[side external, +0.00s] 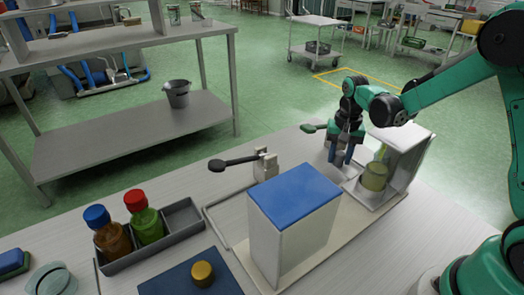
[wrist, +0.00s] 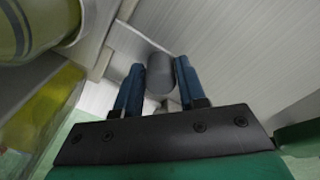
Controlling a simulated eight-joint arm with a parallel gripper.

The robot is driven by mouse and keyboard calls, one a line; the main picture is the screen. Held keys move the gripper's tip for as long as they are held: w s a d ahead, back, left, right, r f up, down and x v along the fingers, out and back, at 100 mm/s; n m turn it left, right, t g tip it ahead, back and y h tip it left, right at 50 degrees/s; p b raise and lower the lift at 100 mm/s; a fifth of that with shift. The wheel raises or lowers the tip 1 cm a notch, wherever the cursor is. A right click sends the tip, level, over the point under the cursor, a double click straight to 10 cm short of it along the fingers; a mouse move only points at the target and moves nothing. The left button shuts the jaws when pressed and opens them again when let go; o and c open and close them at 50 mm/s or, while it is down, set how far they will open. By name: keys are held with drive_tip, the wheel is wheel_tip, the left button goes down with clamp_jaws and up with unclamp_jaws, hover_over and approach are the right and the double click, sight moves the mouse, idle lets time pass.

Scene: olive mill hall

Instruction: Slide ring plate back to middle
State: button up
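My gripper (side external: 341,157) points down over the long pale base plate, just left of a white housing (side external: 405,140). In the wrist view, its two blue fingers (wrist: 159,82) stand apart with a grey rounded knob (wrist: 160,73) between their tips. The knob nearly fills the gap; I cannot tell if both fingers touch it. A yellow-green cup (side external: 375,176) stands in the housing and also shows at the upper left of the wrist view (wrist: 32,28). I cannot make out the ring plate for sure; the fingers and housing hide the area around the knob.
A tall white box with a blue top (side external: 295,194) stands in front. Two spoon-like pieces, dark (side external: 232,163) and green (side external: 313,127), stick out left of the base. A grey rack (side external: 180,220) holds two capped bottles. A yellow knob (side external: 202,273) sits on a blue mat (side external: 172,281).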

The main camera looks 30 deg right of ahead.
clamp_jaws()
idle(1.1)
